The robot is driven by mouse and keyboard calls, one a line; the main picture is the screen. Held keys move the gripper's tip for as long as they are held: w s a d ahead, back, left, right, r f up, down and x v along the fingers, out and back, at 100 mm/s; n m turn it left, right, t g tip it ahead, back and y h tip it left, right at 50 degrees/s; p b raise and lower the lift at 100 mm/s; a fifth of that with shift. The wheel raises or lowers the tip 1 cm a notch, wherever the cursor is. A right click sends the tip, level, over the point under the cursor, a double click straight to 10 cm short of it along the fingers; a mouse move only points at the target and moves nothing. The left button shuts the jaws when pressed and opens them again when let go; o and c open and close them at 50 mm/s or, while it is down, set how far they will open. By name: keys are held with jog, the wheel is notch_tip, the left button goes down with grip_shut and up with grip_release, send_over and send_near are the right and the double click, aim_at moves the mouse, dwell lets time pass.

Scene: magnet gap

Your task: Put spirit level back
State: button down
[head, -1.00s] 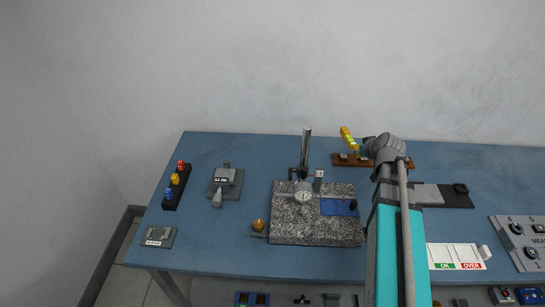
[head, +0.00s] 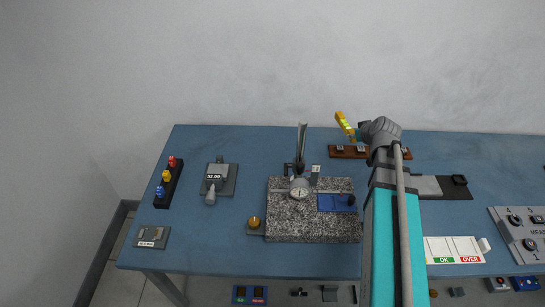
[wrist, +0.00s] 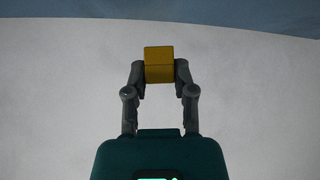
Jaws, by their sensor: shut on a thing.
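The spirit level (head: 343,121) is a yellow bar with a bright green vial. It is tilted, in the air above the back edge of the table in the head view. My gripper (head: 358,133) is shut on it near its lower end. In the wrist view my gripper (wrist: 158,78) has its two fingers on either side of the level's yellow end (wrist: 158,65). A brown wooden rack (head: 335,152) with small pale labels lies on the table below the level. My arm hides part of the rack.
A granite plate (head: 290,228) with a dial gauge (head: 299,188) on a tall post stands left of my arm. A blue block (head: 335,203) lies on the plate. A grey-and-black plate (head: 440,187) and an OK/OVER tray (head: 453,250) lie to the right. The back left of the table is clear.

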jog(key=s+a+n+g+y, duration=0.3)
jog(key=s+a+n+g, duration=0.1)
jog(key=a+n, duration=0.3)
jog(key=s+a+n+g+y, duration=0.3)
jog(key=a+n, duration=0.4)
jog(key=a, duration=0.3)
jog(key=shift+s+r+n+g+y, duration=0.2)
jog(key=shift+s+n+g+y, duration=0.15)
jog(key=shift+s+g, duration=0.5)
jog(key=w+a+f+b, duration=0.1)
jog(key=w+f+b, duration=0.2)
jog(key=w, duration=0.1)
jog(key=w+a+f+b, duration=0.2)
jog(key=w+f+b, duration=0.1)
jog(key=w, duration=0.1)
jog(key=w+a+f+b, duration=0.1)
jog(key=w+f+b, duration=0.1)
jog(key=w+f, duration=0.1)
jog(key=shift+w+a+b, duration=0.15)
jog(key=shift+w+b, duration=0.25)
jog(key=shift+w, duration=0.35)
jog(key=shift+f, duration=0.15)
